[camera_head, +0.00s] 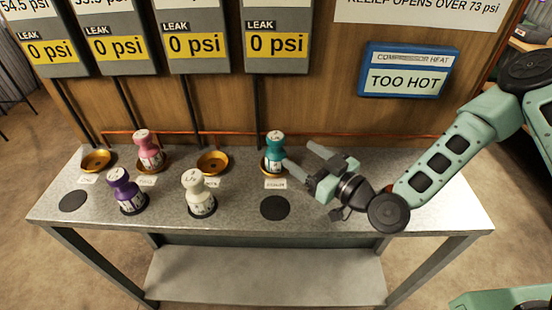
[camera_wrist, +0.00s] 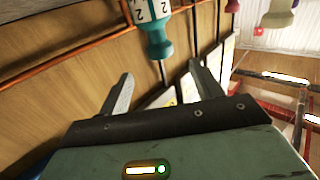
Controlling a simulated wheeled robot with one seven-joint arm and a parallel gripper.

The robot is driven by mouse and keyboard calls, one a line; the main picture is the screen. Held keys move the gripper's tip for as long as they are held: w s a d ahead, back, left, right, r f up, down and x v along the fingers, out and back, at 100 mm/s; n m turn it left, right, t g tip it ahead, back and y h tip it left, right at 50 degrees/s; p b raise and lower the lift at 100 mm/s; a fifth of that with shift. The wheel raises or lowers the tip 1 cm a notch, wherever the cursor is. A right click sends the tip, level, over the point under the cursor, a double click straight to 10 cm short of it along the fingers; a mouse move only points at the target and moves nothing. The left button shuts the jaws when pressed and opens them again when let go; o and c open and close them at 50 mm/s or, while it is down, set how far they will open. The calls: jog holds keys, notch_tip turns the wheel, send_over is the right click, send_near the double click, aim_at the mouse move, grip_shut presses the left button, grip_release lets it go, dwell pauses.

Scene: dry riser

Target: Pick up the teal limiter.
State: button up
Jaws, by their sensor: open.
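The teal limiter (camera_head: 275,141) stands upright in a brass dish at the back of the grey bench, with a white label band around its body. In the wrist view the teal limiter (camera_wrist: 158,40) shows at the top, just beyond the fingertips and roughly between their lines. My gripper (camera_head: 299,154) is open and empty, reaching in from the right of the limiter with its fingers pointing at it. The open fingers also show in the wrist view (camera_wrist: 160,70), apart from the limiter.
A pink limiter (camera_head: 149,150) stands in a dish at the back left. A purple one (camera_head: 124,190) and a white one (camera_head: 199,192) stand nearer the front. Two brass dishes (camera_head: 97,160) (camera_head: 213,162) are empty. A wooden panel with an orange pipe (camera_head: 235,132) rises behind.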

aim_at(282, 142)
jog(key=p+x, duration=0.1)
jog(key=x, duration=0.8)
jog(key=shift+w+a+p, duration=0.25)
jog(key=shift+p, duration=0.1)
jog(key=c, duration=1.3)
jog(key=shift+r, duration=0.1)
grip_shut()
